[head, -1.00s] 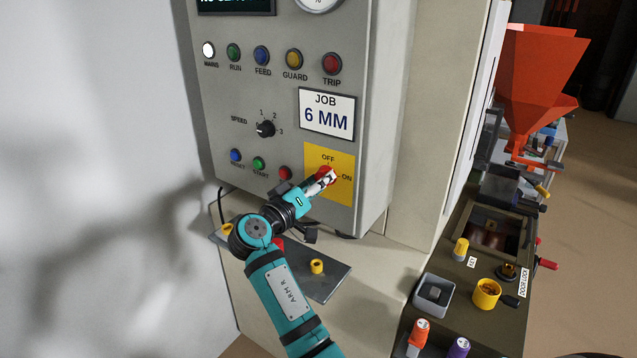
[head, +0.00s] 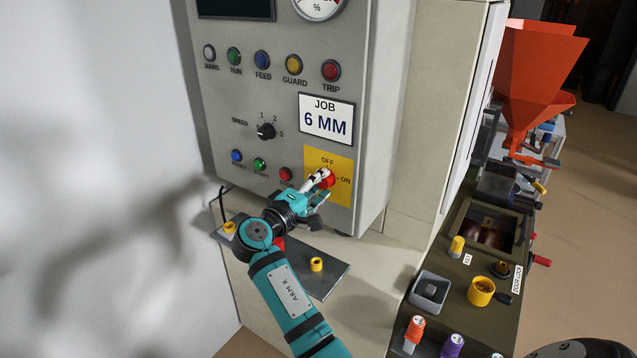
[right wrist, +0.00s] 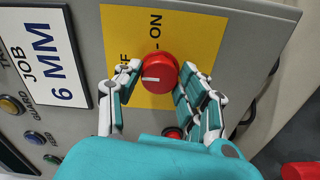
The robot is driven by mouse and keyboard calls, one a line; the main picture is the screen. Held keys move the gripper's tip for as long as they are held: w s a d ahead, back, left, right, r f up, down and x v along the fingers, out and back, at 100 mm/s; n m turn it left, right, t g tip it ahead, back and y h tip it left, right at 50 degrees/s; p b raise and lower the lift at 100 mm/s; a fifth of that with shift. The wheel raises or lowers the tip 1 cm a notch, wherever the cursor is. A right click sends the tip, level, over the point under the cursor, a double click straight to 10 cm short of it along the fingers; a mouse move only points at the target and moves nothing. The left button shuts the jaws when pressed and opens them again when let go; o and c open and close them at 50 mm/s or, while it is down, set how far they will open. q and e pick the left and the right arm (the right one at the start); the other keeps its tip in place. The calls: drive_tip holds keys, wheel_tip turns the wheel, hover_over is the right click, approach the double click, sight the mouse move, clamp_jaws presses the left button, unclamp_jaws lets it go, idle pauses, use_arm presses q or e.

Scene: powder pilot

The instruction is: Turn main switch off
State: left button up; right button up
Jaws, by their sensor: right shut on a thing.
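The main switch is a red round knob (head: 327,178) on a yellow plate (head: 343,194) marked OFF at the top and ON at the right. My right gripper (head: 322,182) reaches it from the lower left. In the right wrist view the fingers (right wrist: 161,76) are shut on the red knob (right wrist: 158,66), one on each side. The knob's white mark lies toward the OFF lettering at the left, and ON is above it. The MAINS lamp (head: 209,53) is dull grey, and the display (head: 236,9) is dark.
The grey panel carries several lamps, buttons, a speed dial (head: 266,131) and a JOB 6 MM sign (head: 326,119). A dark plate (head: 322,284) with yellow pegs juts out below. At the right stand a bench and an orange hopper (head: 540,75).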

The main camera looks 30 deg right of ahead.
idle(0.4)
drive_tip(key=o, duration=1.2)
drive_tip(key=shift+d+f, duration=0.1)
drive_tip(key=shift+c, duration=0.2)
